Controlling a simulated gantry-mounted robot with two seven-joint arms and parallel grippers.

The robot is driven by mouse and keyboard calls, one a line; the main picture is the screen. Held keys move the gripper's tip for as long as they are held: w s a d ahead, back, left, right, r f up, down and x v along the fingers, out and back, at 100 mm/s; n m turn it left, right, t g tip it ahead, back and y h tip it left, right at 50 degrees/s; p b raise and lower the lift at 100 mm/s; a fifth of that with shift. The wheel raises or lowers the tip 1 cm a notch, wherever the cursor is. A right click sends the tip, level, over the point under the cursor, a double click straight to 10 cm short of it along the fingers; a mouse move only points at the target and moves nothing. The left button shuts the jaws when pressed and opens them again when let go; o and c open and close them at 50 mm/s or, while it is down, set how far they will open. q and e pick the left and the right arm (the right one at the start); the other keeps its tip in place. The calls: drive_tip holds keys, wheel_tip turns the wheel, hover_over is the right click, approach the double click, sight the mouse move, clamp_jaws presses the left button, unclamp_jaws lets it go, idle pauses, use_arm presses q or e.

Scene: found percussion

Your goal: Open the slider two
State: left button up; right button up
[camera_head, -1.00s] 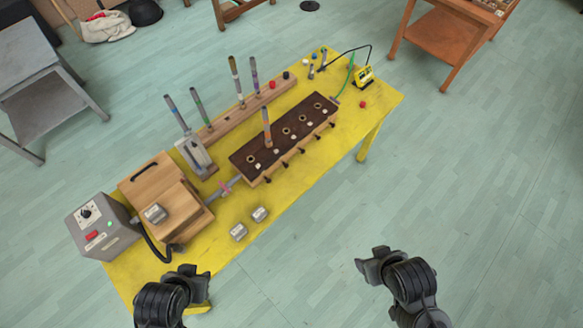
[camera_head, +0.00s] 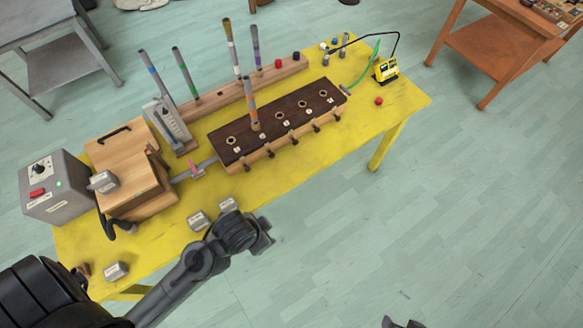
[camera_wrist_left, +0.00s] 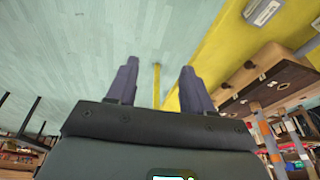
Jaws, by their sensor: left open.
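The long wooden box with a dark top (camera_head: 277,114) stands on the yellow table. Its top has round holes and small white labels, and one striped tube (camera_head: 251,104) stands in a hole. Several dark slider knobs (camera_head: 293,141) stick out along its front side; I cannot read which is number two. My left gripper (camera_head: 264,236) is in front of the table edge, apart from the box, open and empty. In the left wrist view its two fingers (camera_wrist_left: 157,88) are spread, with the box (camera_wrist_left: 262,78) to their right. Only a tip of my right gripper (camera_head: 402,323) shows at the bottom edge.
Small metal blocks (camera_head: 198,220) lie near the table's front edge, close to my left arm. A wooden bellows-like box (camera_head: 125,165) and a grey control box (camera_head: 57,187) stand left. A tube rack (camera_head: 215,99) is behind. Floor in front is clear.

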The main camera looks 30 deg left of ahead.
use_arm(q)
drive_tip(key=w+d+f+m+g+y+b, duration=0.1)
drive_tip(key=w+d+f+m+b, duration=0.3)
drive_tip(key=f, duration=0.4)
drive_tip(key=w+d+f+m+y+b, duration=0.1)
drive_tip(key=w+d+f+m+y, duration=0.1)
drive_tip(key=w+d+f+m, duration=0.35)
drive_tip(key=m+t+y, duration=0.3)
drive_tip(key=m+y, duration=0.7)
approach(273, 157)
drive_tip(key=shift+n, duration=0.25)
drive_tip(key=b+x, duration=0.6)
drive_tip(key=shift+s, duration=0.1)
drive_tip(key=shift+b+x, duration=0.75)
drive_tip(key=shift+x, duration=0.1)
use_arm(e)
wheel_tip(273, 157, down, 15)
use_arm(q)
drive_tip(key=shift+r, duration=0.15)
use_arm(e)
drive_tip(key=shift+d, duration=0.1)
use_arm(q)
clamp_jaws()
